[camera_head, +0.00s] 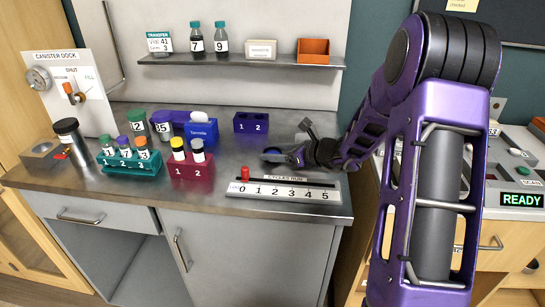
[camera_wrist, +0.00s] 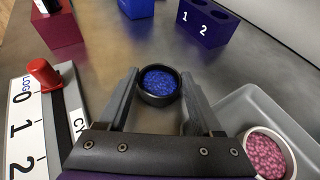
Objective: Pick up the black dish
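The black dish (camera_wrist: 143,97) is small and round, with blue grains in it. It stands on the grey metal counter between my gripper's (camera_wrist: 160,77) two fingertips in the wrist view. The fingers are apart, one on each side of the dish, with only slim gaps visible; I cannot tell whether either touches it. In the head view the dish (camera_head: 274,158) is partly hidden by my gripper (camera_head: 284,154), which reaches in low from the right.
A white dish (camera_wrist: 289,156) of pink grains sits in a grey tray (camera_wrist: 228,108) right of my gripper. A cycles slider panel (camera_head: 284,189) with a red knob lies in front. A purple two-hole block (camera_head: 251,122) and a maroon rack (camera_head: 192,171) stand nearby.

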